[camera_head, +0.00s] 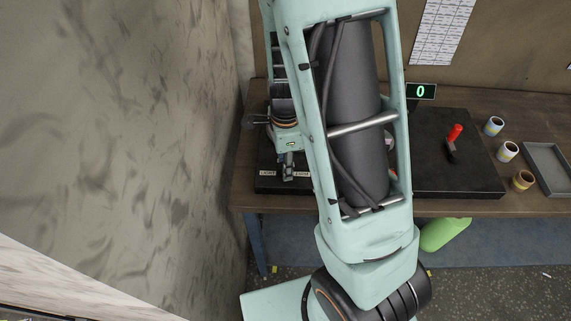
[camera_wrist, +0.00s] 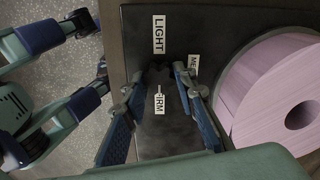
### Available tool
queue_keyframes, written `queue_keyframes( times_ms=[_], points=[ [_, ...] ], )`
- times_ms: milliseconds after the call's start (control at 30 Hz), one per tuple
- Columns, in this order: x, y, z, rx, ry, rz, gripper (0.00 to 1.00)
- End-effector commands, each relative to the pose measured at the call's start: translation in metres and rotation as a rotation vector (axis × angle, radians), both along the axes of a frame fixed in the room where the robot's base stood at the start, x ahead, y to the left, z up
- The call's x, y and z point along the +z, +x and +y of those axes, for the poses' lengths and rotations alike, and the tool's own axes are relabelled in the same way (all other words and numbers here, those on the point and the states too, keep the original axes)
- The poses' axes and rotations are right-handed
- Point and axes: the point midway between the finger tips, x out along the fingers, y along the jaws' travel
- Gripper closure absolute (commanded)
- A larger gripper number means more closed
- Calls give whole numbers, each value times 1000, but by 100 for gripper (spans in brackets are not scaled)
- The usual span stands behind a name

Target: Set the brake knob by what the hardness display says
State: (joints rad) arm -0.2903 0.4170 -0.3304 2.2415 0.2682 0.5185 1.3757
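The hardness display (camera_head: 421,91) stands at the back of the bench in the head view and reads a green 0. The brake knob (camera_wrist: 160,72) looks like a small dark shape on the black plate in the wrist view, with its details hard to make out. The labels LIGHT (camera_wrist: 159,34), one beginning ME (camera_wrist: 193,67) and FIRM (camera_wrist: 160,101) lie around it. My gripper (camera_wrist: 162,92) is open and empty, its fingers apart on either side of the FIRM label, close to the knob. In the head view my gripper (camera_head: 288,167) is over the bench's left end. My arm hides the bench's middle.
A large pink roll (camera_wrist: 245,98) stands close to the right of my fingers in the wrist view. A red-handled lever (camera_head: 455,133) is on the black plate (camera_head: 475,180). Several small rolls (camera_head: 507,151) and a grey tray (camera_head: 548,166) are at right. A wall (camera_head: 120,130) borders the left.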

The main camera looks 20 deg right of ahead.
Motion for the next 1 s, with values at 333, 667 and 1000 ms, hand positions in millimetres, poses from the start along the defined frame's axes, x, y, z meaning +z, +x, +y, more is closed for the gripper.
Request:
queue_keyframes(
  times_ms=[333, 667, 1000],
  points=[
    [0, 0, 0, 15, 0, 0, 98],
    [0, 1, 0, 176, 0, -1, 98],
    [-1, 2, 0, 488, 1, -1, 98]
  ],
)
